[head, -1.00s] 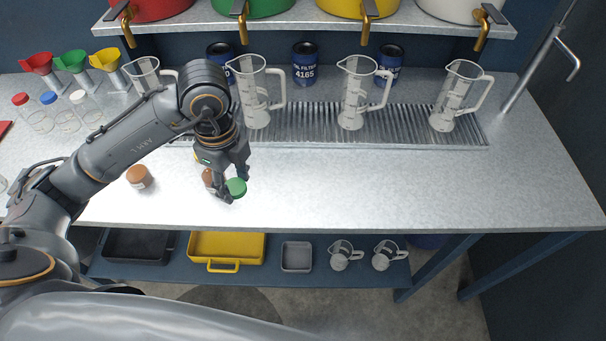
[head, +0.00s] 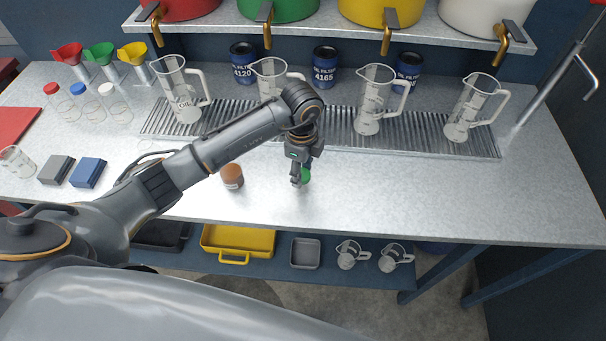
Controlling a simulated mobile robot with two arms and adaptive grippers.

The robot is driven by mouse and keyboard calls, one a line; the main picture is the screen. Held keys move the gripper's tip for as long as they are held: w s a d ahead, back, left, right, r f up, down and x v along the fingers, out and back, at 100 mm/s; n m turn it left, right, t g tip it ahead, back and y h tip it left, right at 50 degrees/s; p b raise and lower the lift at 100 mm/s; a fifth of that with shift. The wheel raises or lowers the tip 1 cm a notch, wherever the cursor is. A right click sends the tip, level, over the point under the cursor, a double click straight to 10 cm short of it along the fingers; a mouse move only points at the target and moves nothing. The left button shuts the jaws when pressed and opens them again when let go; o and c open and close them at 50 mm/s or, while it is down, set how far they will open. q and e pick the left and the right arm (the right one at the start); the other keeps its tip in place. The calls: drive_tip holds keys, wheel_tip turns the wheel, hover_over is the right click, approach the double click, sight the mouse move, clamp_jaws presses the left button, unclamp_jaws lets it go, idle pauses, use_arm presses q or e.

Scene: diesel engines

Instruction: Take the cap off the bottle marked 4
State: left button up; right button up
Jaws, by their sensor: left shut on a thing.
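My left gripper (head: 300,179) points down low over the bench, right of the brown bottle. It is shut on a green cap (head: 306,175), partly hidden by the fingers; whether anything is under the cap I cannot tell. A small brown bottle (head: 232,177) with a pale label stands upright on the bench, apart from the gripper. I cannot read a number on it. My right gripper is not in view.
Clear measuring jugs (head: 377,105) stand on the ribbed drain strip (head: 340,125) behind the gripper. Blue oil filter cans (head: 324,66) stand at the back. Small capped bottles (head: 92,104) and blocks (head: 88,173) are at left. The bench front right (head: 440,195) is clear.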

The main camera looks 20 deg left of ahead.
sight(303, 173)
use_arm(q)
wheel_tip(303, 173, down, 3)
drive_tip(key=shift+w+d+f+p, duration=0.1)
drive_tip(key=shift+w+d+p, duration=0.05)
drive_tip(key=shift+p, duration=0.65)
drive_tip(key=shift+f, duration=0.15)
drive_tip(key=shift+f, duration=0.1)
drive_tip(key=o, duration=1.3)
